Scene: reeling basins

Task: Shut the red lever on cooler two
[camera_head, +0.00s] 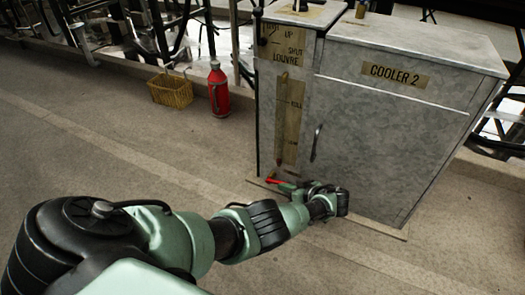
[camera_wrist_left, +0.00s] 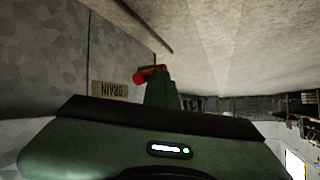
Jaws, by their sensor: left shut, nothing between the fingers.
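Cooler two (camera_head: 385,140) is a grey, mottled cabinet with a "COOLER 2" label. A small red lever (camera_head: 277,181) is low at its front left corner, close to the floor. My left gripper (camera_head: 292,187) is shut and empty, just right of the lever. In the left wrist view the red lever (camera_wrist_left: 150,74) shows right at the tip of the shut fingers (camera_wrist_left: 160,84), partly hidden by them. I cannot tell whether they touch. A "DRAIN" label (camera_wrist_left: 110,89), upside down there, is on the grey panel beside it. My right gripper is in neither view.
A red flask (camera_head: 218,92) and a yellow basket (camera_head: 171,90) stand on the floor left of the cooler. A dark handle (camera_head: 316,142) and a gauge strip (camera_head: 289,120) are on its front. The floor in front is clear apart from my arm.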

